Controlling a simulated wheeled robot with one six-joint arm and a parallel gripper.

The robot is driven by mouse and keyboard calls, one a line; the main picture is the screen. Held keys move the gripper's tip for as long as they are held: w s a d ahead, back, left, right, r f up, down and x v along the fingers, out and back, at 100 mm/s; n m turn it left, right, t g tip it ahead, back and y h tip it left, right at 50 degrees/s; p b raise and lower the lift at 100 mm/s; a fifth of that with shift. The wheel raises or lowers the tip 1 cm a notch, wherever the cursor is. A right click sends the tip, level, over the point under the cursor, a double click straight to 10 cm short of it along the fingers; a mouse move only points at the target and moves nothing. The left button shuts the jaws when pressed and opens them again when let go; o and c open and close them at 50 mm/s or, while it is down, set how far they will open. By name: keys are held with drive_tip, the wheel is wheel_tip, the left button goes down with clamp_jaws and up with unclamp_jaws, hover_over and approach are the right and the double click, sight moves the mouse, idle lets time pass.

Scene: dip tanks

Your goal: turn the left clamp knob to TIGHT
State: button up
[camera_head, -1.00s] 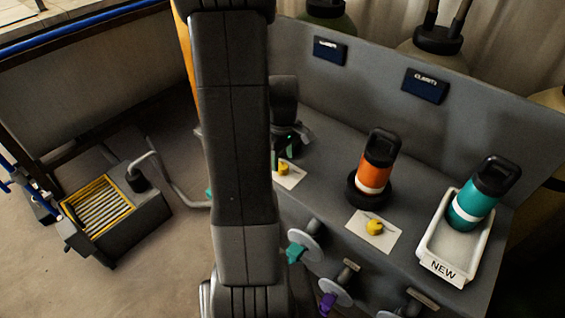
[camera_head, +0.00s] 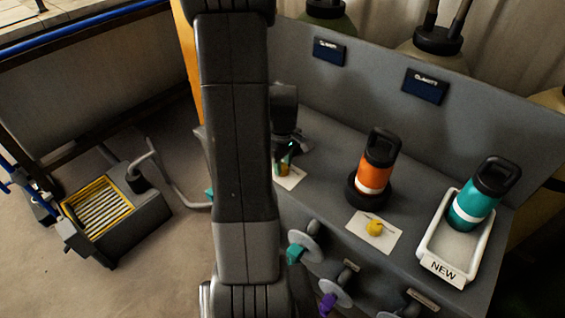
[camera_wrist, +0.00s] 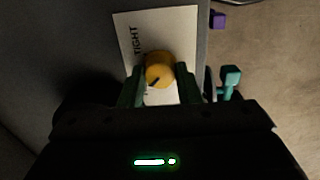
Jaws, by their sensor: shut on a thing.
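The left clamp knob (camera_wrist: 159,69) is yellow and round with a dark pointer line. It sits on a white card (camera_wrist: 125,30) that reads TIGHT near its upper left; other print by the knob is partly hidden. The pointer line lies toward the lower left in the wrist view, away from the word TIGHT. My gripper (camera_wrist: 159,78) has its green fingers on either side of the knob and is shut on it. In the head view my gripper (camera_head: 284,164) is at the left card (camera_head: 292,181), largely behind my arm, and the knob is mostly covered.
A second yellow knob (camera_head: 375,228) sits on its card to the right. Teal (camera_head: 295,254) and purple (camera_head: 328,303) handles stick out in front.

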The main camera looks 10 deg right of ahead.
drive_tip(key=m, duration=0.4)
drive_tip(key=shift+b, duration=0.4)
drive_tip(key=m, duration=0.4)
drive_tip(key=shift+m+b, duration=0.3)
drive_tip(key=m, duration=0.4)
drive_tip(key=shift+m, duration=0.3)
drive_tip(key=shift+m+b, duration=0.35)
drive_tip(key=shift+m, duration=1.85)
drive_tip(key=shift+w, duration=0.1)
drive_tip(key=o, duration=1)
drive_tip(key=shift+r, duration=0.1)
